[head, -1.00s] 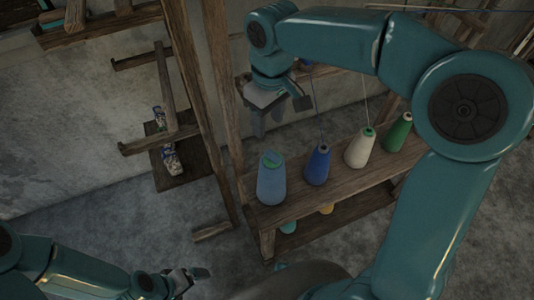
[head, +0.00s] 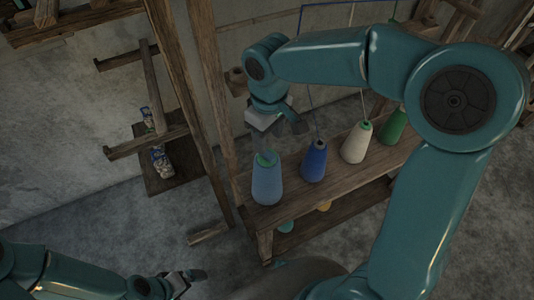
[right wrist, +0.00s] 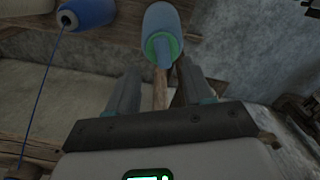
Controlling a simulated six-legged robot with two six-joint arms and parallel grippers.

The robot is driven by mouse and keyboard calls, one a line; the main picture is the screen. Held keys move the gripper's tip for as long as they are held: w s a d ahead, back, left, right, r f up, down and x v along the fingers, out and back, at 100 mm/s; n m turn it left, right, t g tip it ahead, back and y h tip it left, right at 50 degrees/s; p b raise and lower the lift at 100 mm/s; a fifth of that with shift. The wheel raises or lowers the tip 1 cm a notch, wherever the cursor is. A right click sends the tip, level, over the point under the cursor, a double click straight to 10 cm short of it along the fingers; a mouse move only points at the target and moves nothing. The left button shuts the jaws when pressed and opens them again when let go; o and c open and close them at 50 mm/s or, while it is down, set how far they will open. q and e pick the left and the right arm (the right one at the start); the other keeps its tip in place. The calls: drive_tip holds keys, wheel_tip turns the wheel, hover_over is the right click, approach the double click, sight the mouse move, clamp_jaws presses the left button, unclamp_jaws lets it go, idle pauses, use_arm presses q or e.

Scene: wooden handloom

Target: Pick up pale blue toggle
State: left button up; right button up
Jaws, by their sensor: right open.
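A pale blue cone (head: 267,184) with a green top stands upright at the left end of the wooden bench. In the right wrist view it is at the top (right wrist: 162,22). A small pale blue piece (right wrist: 163,55), which looks like the toggle, sits at its green top and points toward the camera. My right gripper (right wrist: 162,92) is open and empty, its fingers either side of the line to that piece and apart from it. In the head view it hangs just above the cone. My left gripper (head: 187,278) is low at the bottom left, away from the bench; its opening is unclear.
A dark blue cone (head: 314,162), a cream cone (head: 356,143) and a green cone (head: 393,127) stand along the bench (head: 290,205), with threads rising from some. A wooden upright (head: 187,90) stands left of the bench. A small shelf (head: 172,175) holds patterned items.

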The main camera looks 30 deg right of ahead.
sight(267, 154)
drive_tip(key=f, duration=0.5)
drive_tip(key=shift+a+f, duration=0.1)
drive_tip(key=shift+a, duration=0.1)
drive_tip(key=shift+s, duration=0.1)
drive_tip(key=shift+a, duration=0.1)
clamp_jaws()
